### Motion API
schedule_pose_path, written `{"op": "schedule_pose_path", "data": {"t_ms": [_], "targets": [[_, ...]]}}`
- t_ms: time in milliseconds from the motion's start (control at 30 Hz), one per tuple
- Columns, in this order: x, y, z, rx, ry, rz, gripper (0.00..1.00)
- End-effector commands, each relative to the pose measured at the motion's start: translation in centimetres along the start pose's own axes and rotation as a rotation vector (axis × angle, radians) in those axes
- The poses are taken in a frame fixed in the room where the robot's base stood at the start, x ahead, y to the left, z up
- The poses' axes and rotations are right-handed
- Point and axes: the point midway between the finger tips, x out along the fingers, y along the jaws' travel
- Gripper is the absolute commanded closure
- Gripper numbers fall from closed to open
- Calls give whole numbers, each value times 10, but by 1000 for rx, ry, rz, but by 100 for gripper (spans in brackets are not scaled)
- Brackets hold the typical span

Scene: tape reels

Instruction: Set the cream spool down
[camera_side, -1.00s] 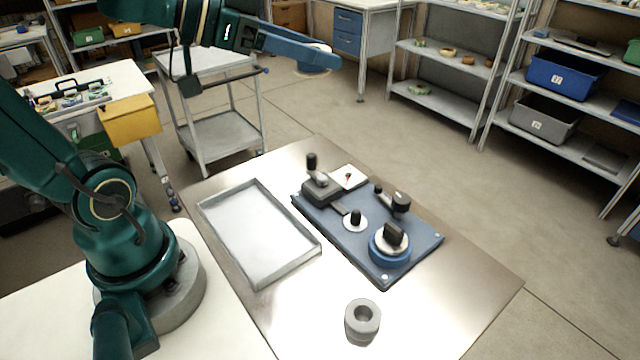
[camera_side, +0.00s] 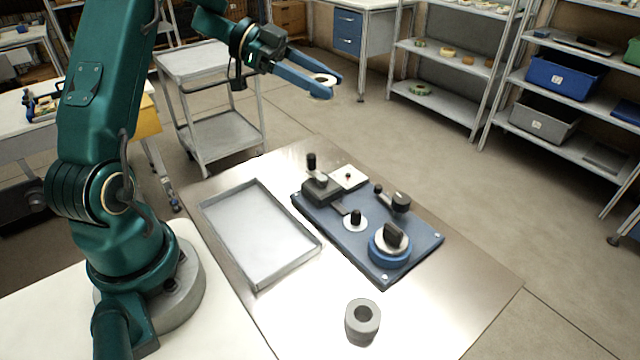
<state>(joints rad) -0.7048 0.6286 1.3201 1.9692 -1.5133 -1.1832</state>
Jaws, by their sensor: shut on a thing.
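My gripper (camera_side: 322,87) is up in the air at the top middle, above and behind the far end of the metal table. Its blue fingers are shut on the cream spool (camera_side: 323,78). The spool shows as a small pale ring with a dark centre between the fingertips, and the fingers hide part of it. It is clear of every surface.
The metal table (camera_side: 450,318) bears an empty grey tray (camera_side: 255,230), a blue fixture plate (camera_side: 335,226) with black knobs and a blue reel (camera_side: 390,250), and a grey hollow cylinder (camera_side: 362,322). Bare table lies around the cylinder. A cart (camera_side: 205,62) stands behind.

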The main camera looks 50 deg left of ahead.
Motion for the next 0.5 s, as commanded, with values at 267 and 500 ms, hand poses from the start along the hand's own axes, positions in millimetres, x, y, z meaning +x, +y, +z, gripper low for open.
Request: {"op": "schedule_pose_path", "data": {"t_ms": [267,500], "targets": [[-9,-20,81,-17,1,-18,100],[-10,-21,122,-34,1,-66,100]]}}
